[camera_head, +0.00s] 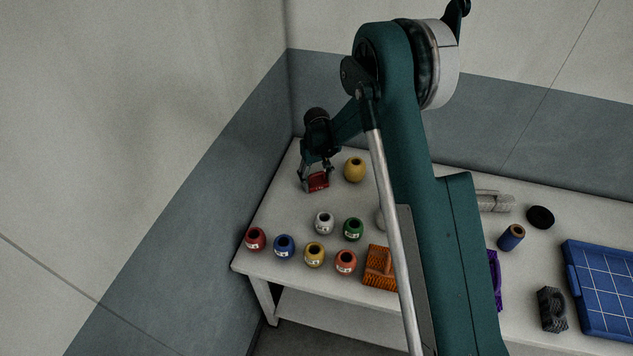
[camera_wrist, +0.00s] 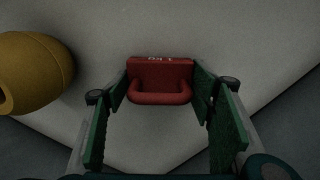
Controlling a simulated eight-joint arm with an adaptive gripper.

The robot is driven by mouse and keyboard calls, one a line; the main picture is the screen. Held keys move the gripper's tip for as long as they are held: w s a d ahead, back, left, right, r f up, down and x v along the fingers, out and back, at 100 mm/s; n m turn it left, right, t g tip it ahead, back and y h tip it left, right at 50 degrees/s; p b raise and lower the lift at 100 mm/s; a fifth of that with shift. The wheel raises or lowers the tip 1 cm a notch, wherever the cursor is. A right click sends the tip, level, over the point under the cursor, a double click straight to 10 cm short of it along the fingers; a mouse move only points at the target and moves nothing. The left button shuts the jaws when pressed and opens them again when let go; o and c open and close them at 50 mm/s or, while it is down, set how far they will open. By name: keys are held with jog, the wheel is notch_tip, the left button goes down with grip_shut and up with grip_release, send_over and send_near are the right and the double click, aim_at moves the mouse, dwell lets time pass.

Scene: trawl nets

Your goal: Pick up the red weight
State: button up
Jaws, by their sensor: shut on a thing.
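The red weight (camera_head: 318,182) is a small block with a looped handle, near the far left corner of the white table. In the wrist view the red weight (camera_wrist: 160,80) sits between the green finger pads, with its handle facing the camera. My gripper (camera_head: 315,181) is shut on it, with a finger at each side; it also shows in the wrist view (camera_wrist: 161,88). I cannot tell whether the weight touches the table or is slightly above it.
A yellow pot (camera_head: 354,169) stands close on the right of my gripper. Several small labelled pots, such as the white one (camera_head: 324,222), stand toward the table front. An orange brush (camera_head: 380,267) and a blue gridded tray (camera_head: 604,290) lie farther right. Walls border the corner.

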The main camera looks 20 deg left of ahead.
jog(key=shift+r, duration=0.15)
jog(key=shift+r, duration=4.9)
